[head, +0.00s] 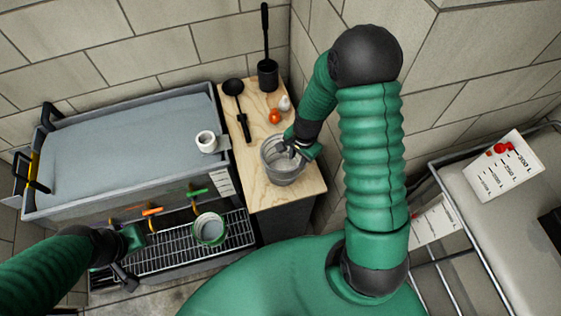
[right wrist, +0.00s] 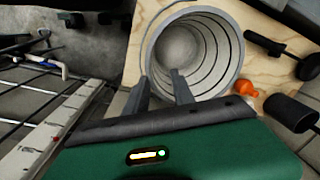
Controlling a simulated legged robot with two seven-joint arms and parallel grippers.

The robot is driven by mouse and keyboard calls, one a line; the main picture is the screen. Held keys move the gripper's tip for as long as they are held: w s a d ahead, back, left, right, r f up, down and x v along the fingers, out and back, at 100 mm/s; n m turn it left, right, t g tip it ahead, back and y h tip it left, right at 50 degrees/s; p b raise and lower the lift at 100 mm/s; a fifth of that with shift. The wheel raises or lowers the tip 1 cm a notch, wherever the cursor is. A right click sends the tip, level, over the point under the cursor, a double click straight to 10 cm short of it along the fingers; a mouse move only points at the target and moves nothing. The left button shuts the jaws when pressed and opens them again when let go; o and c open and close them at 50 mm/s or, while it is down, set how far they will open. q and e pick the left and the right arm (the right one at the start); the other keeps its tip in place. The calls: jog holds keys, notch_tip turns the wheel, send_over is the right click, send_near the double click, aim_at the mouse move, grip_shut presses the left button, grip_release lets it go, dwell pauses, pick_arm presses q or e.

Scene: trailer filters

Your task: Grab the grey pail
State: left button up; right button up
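The grey pail (head: 283,172) stands on the wooden counter top (head: 262,197). In the right wrist view the pail (right wrist: 222,28) shows its round mouth and ribbed inside, and it looks empty. My right gripper (head: 294,149) is at the pail's rim. In the right wrist view its two fingers (right wrist: 162,84) are apart and overlap the near side of the rim; I cannot tell whether they touch it. My left gripper (head: 128,272) is low at the left, away from the grey pail, and its finger gap is unclear.
A second, greenish container (head: 209,229) sits on the metal grating (head: 175,252). A white cup (head: 206,141) stands on the basin edge. A black ladle (head: 238,105), a black holder (head: 268,76), an orange-red item (head: 275,117) and a white item (head: 285,103) are behind the pail. Walls close in behind.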

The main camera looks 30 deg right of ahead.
aim_at(295, 173)
notch_tip(295, 173, down, 3)
jog(key=shift+w+f, duration=0.1)
jog(key=shift+w, duration=0.05)
jog(key=f+p, duration=0.2)
jog(key=f, duration=0.1)
jog(key=a+f+p, duration=0.1)
jog(key=shift+s+a+f, duration=0.1)
jog(key=shift+s+f, duration=0.15)
jog(key=shift+f, duration=0.15)
jog(key=shift+w+f, duration=0.1)
jog(key=shift+f, duration=0.15)
jog(key=shift+w+d+f, duration=0.1)
jog(key=shift+d, duration=0.4)
jog(key=c, duration=0.5)
grip_shut()
jog(key=shift+a, duration=0.25)
jog(key=shift+a, duration=0.1)
jog(key=shift+d, duration=0.2)
